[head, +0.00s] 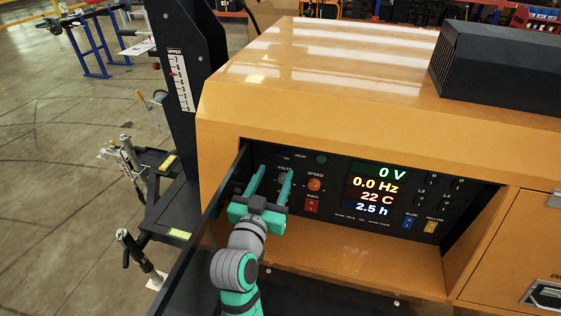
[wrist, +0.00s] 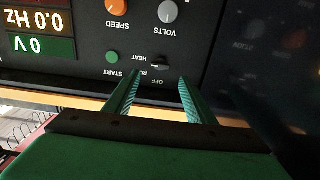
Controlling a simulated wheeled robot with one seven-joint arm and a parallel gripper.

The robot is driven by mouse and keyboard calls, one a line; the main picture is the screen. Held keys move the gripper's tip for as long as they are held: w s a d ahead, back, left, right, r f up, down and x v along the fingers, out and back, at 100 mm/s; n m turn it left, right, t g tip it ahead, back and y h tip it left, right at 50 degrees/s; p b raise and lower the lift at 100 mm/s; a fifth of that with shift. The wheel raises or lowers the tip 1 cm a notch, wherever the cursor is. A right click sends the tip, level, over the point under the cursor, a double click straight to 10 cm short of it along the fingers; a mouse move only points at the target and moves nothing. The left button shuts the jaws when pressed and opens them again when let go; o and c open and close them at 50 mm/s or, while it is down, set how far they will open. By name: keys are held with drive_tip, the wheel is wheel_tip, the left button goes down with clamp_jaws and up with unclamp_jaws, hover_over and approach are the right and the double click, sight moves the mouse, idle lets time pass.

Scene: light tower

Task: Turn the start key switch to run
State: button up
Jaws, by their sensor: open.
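The start key switch (wrist: 160,66) is a small dark knob on the black control panel. In the wrist view, which shows the panel upside down, it sits by the labels HEAT, OFF and a partly hidden one starting with RU. Its exact setting I cannot tell. My gripper (wrist: 159,79) is open and empty, its two green fingers on either side of the switch in that view. Contact does not show. In the head view, my gripper (head: 274,171) reaches into the panel recess at its upper left, and the switch is hard to make out there.
Beside the switch are a green START button (wrist: 112,57), an orange SPEED knob (head: 315,184) and a grey VOLTS knob (wrist: 168,12). A red main switch (head: 312,205) is below. The lit display (head: 375,190) reads 0 V. A dark open door (head: 205,225) stands close left of my arm.

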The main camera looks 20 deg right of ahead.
sight(283, 156)
drive_tip(key=x, duration=0.6)
drive_tip(key=shift+w+d, duration=0.15)
drive_tip(key=shift+w, duration=0.05)
drive_tip(key=c, duration=1)
